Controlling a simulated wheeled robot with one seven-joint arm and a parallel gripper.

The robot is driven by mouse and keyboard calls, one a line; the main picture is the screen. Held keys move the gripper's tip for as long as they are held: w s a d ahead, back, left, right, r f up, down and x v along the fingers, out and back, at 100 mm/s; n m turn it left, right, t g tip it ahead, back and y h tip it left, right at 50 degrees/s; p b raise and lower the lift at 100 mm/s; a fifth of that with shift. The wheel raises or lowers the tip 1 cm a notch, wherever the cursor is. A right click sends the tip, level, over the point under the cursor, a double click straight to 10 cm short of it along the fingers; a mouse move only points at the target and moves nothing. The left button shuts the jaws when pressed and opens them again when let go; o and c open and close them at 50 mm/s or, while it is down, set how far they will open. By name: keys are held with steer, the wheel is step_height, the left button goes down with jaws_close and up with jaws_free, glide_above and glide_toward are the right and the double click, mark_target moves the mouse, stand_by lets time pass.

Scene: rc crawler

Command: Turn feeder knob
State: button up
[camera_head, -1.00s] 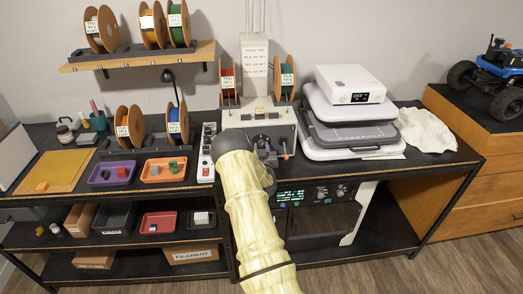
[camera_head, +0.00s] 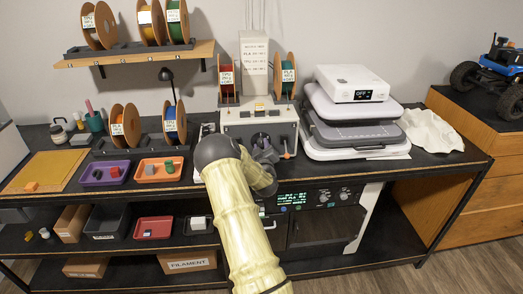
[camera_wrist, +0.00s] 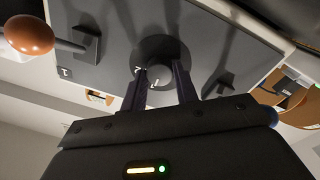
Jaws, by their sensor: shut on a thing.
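The feeder (camera_head: 272,121) is a light grey box on the bench with a tall labelled panel behind it. Its dark round knob (camera_wrist: 160,50) is on the front face; in the head view my arm partly covers that area. My gripper (camera_wrist: 160,77) is at the knob, with one finger on each side, shut on it. White marks show on the knob's left side between the fingers.
A lever with an orange ball (camera_wrist: 30,35) sticks out beside the knob. Red and green spools (camera_head: 287,78) flank the feeder's panel. Stacked grey and white devices (camera_head: 360,133) stand to the right. A purple tray (camera_head: 105,173) and an orange tray (camera_head: 160,170) lie to the left.

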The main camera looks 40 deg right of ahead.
steer(key=o, duration=1)
steer(key=shift+c, duration=0.2)
steer(key=shift+s, duration=0.1)
steer(key=b+v, duration=0.4)
steer(key=v, duration=1.3)
steer(key=shift+f, duration=0.1)
